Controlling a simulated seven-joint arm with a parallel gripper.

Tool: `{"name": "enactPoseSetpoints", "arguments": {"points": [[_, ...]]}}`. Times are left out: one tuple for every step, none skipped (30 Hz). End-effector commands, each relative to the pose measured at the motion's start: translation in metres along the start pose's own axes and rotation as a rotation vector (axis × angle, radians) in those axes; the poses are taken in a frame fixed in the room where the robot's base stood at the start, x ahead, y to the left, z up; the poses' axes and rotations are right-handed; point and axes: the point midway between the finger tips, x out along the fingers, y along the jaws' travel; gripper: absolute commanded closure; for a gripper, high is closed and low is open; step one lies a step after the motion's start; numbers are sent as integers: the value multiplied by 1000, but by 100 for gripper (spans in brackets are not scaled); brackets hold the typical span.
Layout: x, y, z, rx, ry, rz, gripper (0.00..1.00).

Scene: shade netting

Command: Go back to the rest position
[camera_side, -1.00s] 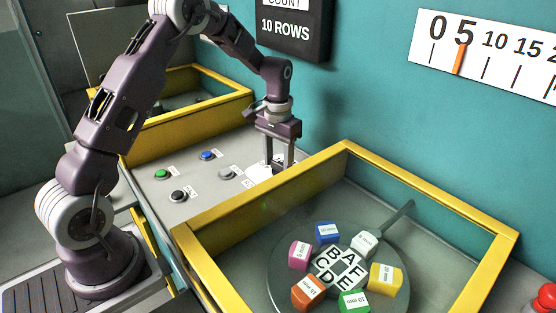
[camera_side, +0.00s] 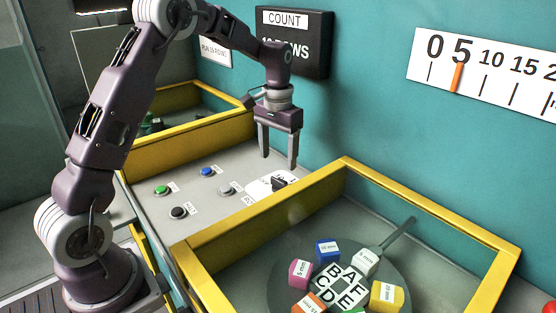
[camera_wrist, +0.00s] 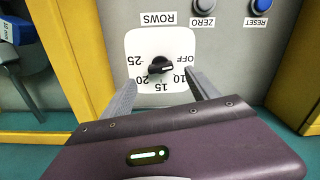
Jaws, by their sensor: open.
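My gripper (camera_side: 279,160) hangs above the control panel, fingers pointing down and apart, with nothing between them. Below it in the side view is a black rotary knob (camera_side: 279,183) on a white dial plate. In the wrist view the knob (camera_wrist: 160,66) lies beyond the fingertips, clear of both fingers. Its dial plate (camera_wrist: 140,45) is labelled ROWS, with OFF, 10, 15, 20 and 25. The knob's white mark points toward the side with OFF and 10.
Green (camera_side: 161,189), blue (camera_side: 207,171), black (camera_side: 179,211) and grey (camera_side: 226,187) buttons sit on the panel. A yellow-framed bay (camera_side: 430,199) in front holds a turntable with coloured blocks. The teal wall carries a COUNT display (camera_side: 318,45), partly covered by my arm.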

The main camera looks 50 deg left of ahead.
Motion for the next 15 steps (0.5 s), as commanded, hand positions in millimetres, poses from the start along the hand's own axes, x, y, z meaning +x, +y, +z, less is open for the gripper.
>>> {"name": "enactPoseSetpoints", "arguments": {"points": [[0,0,0,0,0,0,31],[0,0,0,0,0,0,31],[0,0,0,0,1,0,31],[-3,1,1,1,5,0,31],[-8,3,4,4,13,0,31],[-20,7,10,9,28,0,31],[-32,11,18,15,45,0,31],[-46,16,28,22,66,0,31],[-67,25,46,35,98,0,31],[-82,31,63,46,125,1,31],[-96,37,80,57,153,3,31],[-112,44,106,72,190,5,31],[-122,49,126,83,218,7,31],[-130,53,146,93,247,10,31],[-138,57,173,110,287,14,31]]}}
